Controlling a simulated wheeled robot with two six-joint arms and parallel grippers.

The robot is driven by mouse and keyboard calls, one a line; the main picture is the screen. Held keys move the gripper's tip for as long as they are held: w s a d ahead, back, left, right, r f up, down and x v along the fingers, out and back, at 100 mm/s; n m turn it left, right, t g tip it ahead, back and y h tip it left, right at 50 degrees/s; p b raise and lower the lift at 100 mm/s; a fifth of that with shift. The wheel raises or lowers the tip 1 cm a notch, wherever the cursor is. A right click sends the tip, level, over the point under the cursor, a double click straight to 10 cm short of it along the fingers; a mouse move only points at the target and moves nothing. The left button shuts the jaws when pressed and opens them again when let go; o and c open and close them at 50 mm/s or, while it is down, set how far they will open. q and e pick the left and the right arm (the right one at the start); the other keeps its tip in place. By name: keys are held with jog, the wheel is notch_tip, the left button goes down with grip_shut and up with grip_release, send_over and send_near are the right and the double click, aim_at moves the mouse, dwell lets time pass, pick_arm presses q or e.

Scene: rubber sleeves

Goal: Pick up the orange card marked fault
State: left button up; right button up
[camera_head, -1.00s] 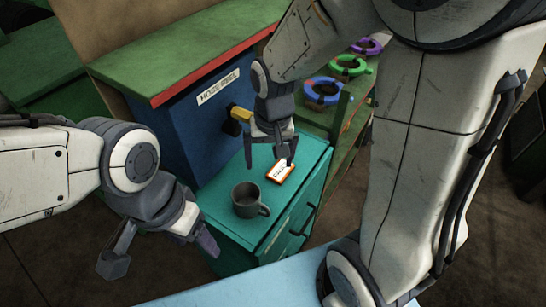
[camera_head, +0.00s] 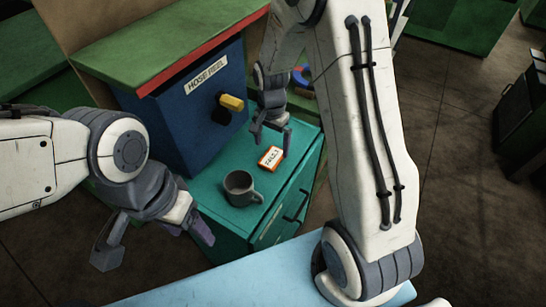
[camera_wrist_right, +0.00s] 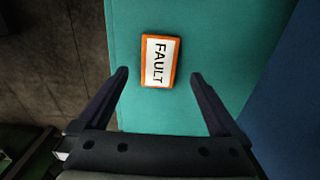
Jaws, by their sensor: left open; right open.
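The orange card marked fault (camera_head: 270,158) lies flat on top of the teal cabinet (camera_head: 220,197), with a white label on its face. In the right wrist view the card (camera_wrist_right: 158,61) lies beyond the fingertips, roughly centred between them, with its word FAULT reading downward. My right gripper (camera_head: 271,142) is open and empty above the cabinet top, just behind the card; its fingers (camera_wrist_right: 158,75) show apart in the wrist view. My left gripper (camera_head: 158,250) is open and empty at the left, in front of the cabinet and away from the card.
A dark grey mug (camera_head: 240,188) stands on the cabinet top, in front of the card. Behind is a blue hose reel box (camera_head: 180,105) with a yellow handle (camera_head: 232,102). A light blue surface (camera_head: 230,284) lies at the front.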

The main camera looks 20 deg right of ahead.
aim_at(272, 157)
jog(key=shift+d+f+p, duration=0.1)
jog(key=shift+f+p, duration=0.45)
jog(key=shift+f, duration=1.8)
jog(key=c, duration=1.4)
jog(key=shift+r, duration=0.2)
